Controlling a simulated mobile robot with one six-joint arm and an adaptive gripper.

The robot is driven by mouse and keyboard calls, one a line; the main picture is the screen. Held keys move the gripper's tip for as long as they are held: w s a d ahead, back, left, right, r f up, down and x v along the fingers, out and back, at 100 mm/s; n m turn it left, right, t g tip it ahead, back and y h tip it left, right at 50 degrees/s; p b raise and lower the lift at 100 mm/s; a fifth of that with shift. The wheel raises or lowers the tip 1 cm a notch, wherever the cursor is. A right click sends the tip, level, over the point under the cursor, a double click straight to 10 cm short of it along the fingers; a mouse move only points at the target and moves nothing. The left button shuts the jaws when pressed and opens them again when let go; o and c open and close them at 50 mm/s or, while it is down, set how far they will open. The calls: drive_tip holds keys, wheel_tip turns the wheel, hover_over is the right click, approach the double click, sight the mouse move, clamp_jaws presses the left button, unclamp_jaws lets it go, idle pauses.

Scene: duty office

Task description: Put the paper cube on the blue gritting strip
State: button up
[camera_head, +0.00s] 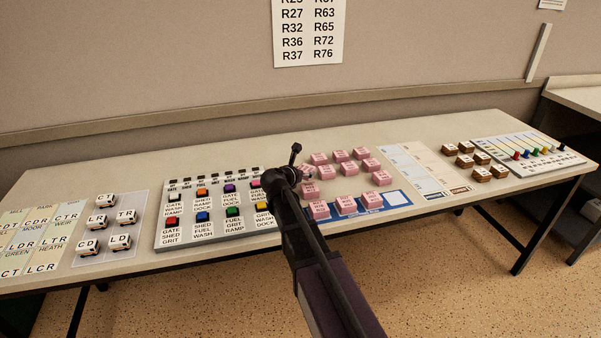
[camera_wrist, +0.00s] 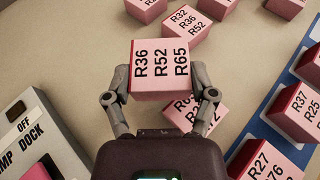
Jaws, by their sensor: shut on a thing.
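My gripper (camera_wrist: 162,88) is shut on a pink cube (camera_wrist: 160,62) lettered R36, R52, R65, with a finger on each side. It holds the cube above the table, label facing the wrist camera. In the head view, my gripper (camera_head: 303,174) is just right of the button panel, and my arm partly hides it. The blue strip (camera_head: 398,200) lies along the table's front edge, right of my gripper. Three pink cubes stand along it, one of them here (camera_head: 346,205). In the wrist view the strip (camera_wrist: 262,130) is at the right.
Several more pink cubes (camera_head: 340,156) stand behind the strip. One cube (camera_wrist: 184,112) lies partly hidden below the held one. The button panel (camera_head: 160,240) is at left, white cards (camera_head: 415,165) and brown blocks (camera_head: 465,160) at right. The strip's right end is bare.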

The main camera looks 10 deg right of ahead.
drive_tip(key=w, duration=0.5)
drive_tip(key=shift+w+d+f, duration=0.15)
drive_tip(key=shift+f, duration=0.1)
drive_tip(key=shift+w, duration=0.5)
drive_tip(key=shift+w+f+b, duration=0.2)
drive_tip(key=shift+f+b, duration=0.1)
drive_tip(key=shift+b, duration=0.2)
drive_tip(key=shift+f+b, duration=1.55)
drive_tip(key=shift+f, duration=0.1)
drive_tip(key=o, duration=1)
drive_tip(key=shift+o, duration=0.2)
